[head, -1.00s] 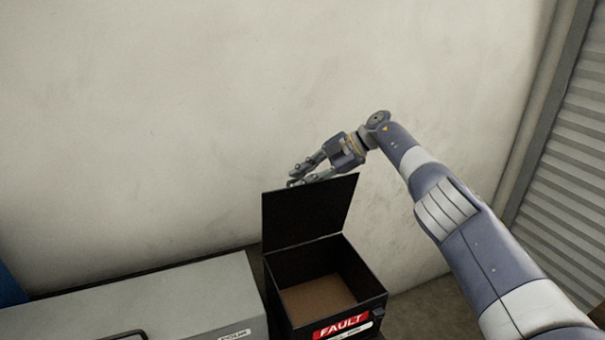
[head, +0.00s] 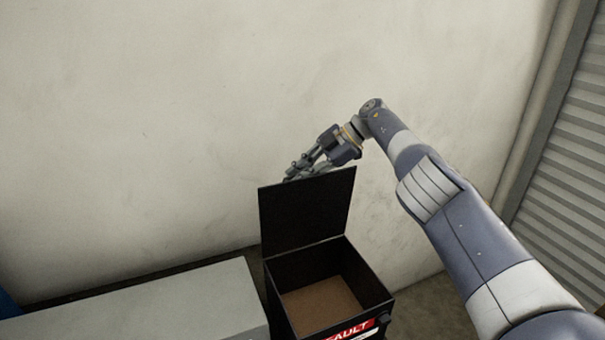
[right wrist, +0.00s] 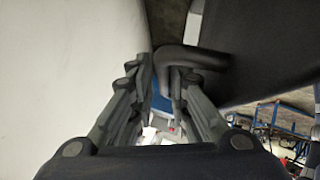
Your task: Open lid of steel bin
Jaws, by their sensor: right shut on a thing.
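The black bin (head: 383,300) stands open at the bottom centre of the head view, with a red label on its front and a brown floor inside. Its black lid (head: 305,213) stands raised from the back rim, its inner face towards me. My right gripper (head: 298,173) is behind the lid's top edge, its fingertips partly hidden by it. In the right wrist view, my right gripper (right wrist: 163,85) is shut on the dark bent lid handle (right wrist: 190,58), beside the dark lid panel (right wrist: 265,50). My left gripper is out of view.
A grey box (head: 170,305) stands close to the left of the bin. A pale wall (head: 150,130) rises behind both. A ribbed shutter (head: 560,170) is at the right. Bare floor (head: 435,310) shows right of the bin.

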